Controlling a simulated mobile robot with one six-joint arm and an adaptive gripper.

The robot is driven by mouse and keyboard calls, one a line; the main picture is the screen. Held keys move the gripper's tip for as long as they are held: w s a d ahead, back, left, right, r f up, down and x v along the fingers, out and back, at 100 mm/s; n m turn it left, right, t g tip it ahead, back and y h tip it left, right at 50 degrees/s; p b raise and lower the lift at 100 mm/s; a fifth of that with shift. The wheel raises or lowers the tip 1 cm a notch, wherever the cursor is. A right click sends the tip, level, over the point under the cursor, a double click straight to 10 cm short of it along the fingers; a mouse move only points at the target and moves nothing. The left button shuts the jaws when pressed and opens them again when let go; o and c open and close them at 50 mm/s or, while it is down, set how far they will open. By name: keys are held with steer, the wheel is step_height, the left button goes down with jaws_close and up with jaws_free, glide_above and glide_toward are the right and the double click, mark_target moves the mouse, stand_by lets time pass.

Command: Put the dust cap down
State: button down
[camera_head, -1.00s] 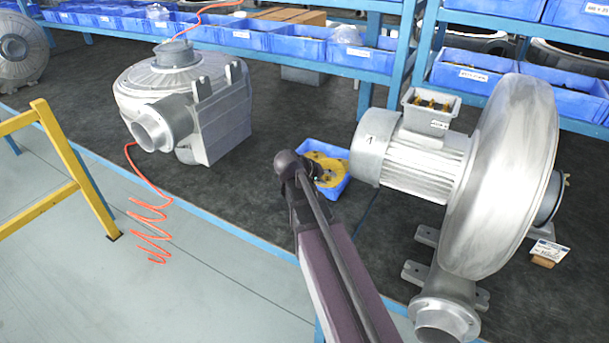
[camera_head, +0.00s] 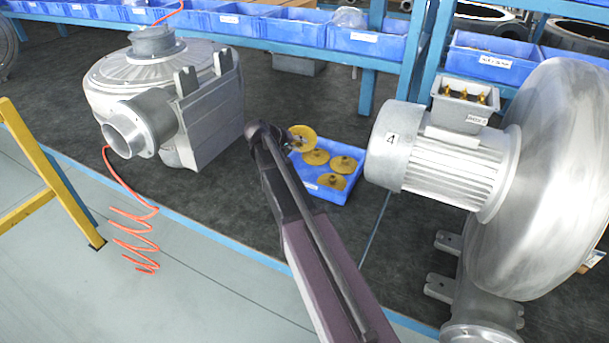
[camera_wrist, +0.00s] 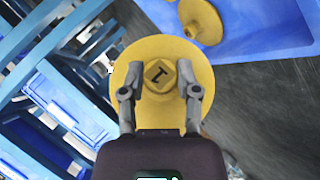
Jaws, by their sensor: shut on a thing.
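The dust cap (camera_wrist: 160,112) is a round yellow disc with a raised square knob marked "1". My gripper (camera_wrist: 160,78) is shut on that knob, one finger on each side, as the wrist view shows. In the head view the held cap (camera_head: 303,138) is tilted at the end of my arm, over or beside the back left of the blue tray; I cannot tell its height. The blue tray (camera_head: 316,189) holds other yellow caps, such as one at its front (camera_head: 331,182). The tray (camera_wrist: 275,35) also shows at the upper right of the wrist view, with a yellow cap (camera_wrist: 203,20) in it.
A large grey motor blower (camera_head: 545,190) stands right of the tray. Another grey blower (camera_head: 205,120) stands to the left, with a coiled orange hose (camera_head: 135,240). Blue shelves with bins (camera_head: 365,42) run behind.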

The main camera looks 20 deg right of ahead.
steer(key=shift+d, duration=0.2)
steer(key=shift+f+b, duration=0.9)
steer(key=shift+b, duration=0.05)
step_height(320, 180, down, 4)
steer(key=b, duration=0.4)
steer(key=shift+d+f, duration=0.1)
steer(key=shift+f, duration=0.1)
steer(key=shift+f+b, duration=1.9)
steer(key=shift+b, duration=0.2)
steer(key=shift+f+b, duration=0.35)
steer(key=shift+c, duration=1.6)
jaws_free()
steer(key=shift+r, duration=0.15)
